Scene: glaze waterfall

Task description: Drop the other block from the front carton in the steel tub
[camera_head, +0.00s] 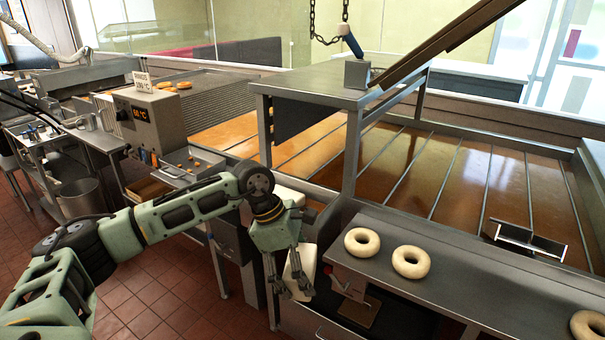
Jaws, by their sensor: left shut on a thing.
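My left gripper (288,288) points down and is shut on a white block (301,264), beside the near end of the metal counter. The gripper covers part of the block. A round steel tub (78,201) stands at the left, below the side table, well away from the gripper. A brown open box (150,189) sits below the fryer unit; I cannot tell whether it is the front carton. My right gripper is not in view.
Pale dough rings (411,262) lie on the metal counter (450,275) at the right. A wide glaze table (470,185) with metal bars is behind it. A control box (150,120) stands at the back left. Red tiled floor (150,285) lies open below my arm.

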